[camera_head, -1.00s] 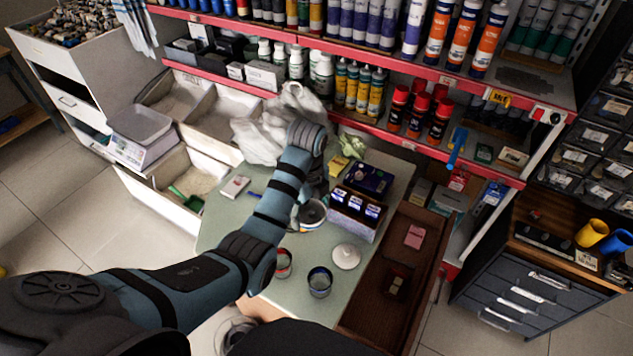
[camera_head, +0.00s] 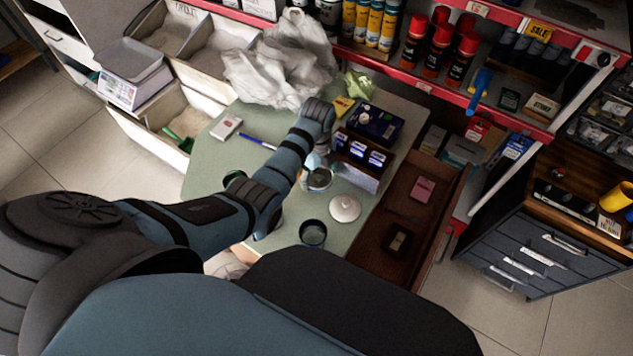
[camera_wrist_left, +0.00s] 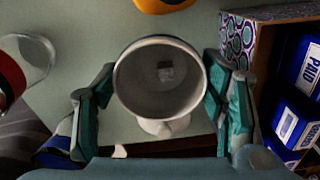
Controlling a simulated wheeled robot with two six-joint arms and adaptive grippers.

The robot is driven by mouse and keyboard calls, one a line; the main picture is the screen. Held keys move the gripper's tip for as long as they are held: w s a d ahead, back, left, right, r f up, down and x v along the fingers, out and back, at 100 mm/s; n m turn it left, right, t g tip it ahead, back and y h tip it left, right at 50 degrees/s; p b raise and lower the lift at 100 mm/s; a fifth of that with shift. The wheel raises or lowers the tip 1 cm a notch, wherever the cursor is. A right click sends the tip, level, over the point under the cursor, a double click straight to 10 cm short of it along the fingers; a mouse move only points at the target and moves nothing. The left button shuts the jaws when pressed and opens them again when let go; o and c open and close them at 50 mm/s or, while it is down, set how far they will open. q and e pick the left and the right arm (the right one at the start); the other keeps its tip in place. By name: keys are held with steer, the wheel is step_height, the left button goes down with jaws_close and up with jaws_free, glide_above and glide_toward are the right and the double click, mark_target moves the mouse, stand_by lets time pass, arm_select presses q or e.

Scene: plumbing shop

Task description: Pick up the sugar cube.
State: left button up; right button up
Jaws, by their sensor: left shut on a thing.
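In the head view my left gripper (camera_head: 318,160) is over the green counter and mostly hides the mug. The cube cannot be seen there. My right gripper is not in view.
A stamp box (camera_head: 362,160) stands close right of the left gripper. A white lid (camera_head: 345,209) and a dark-rimmed cup (camera_head: 312,233) are nearer. A crumpled white bag (camera_head: 285,65) lies behind. An open brown drawer (camera_head: 447,190) is at the right. The counter's left part is fairly clear.

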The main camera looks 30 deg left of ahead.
mark_target(316, 183)
arm_select(q)
step_height(316, 183, down, 2)
steer(key=shift+f+b, duration=0.2)
steer(key=shift+b, duration=0.15)
steer(key=shift+s+f, duration=0.1)
steer(key=shift+f, duration=0.2)
steer(key=shift+s+r, duration=0.15)
steer(key=o, duration=1.2)
steer(key=shift+o, duration=0.2)
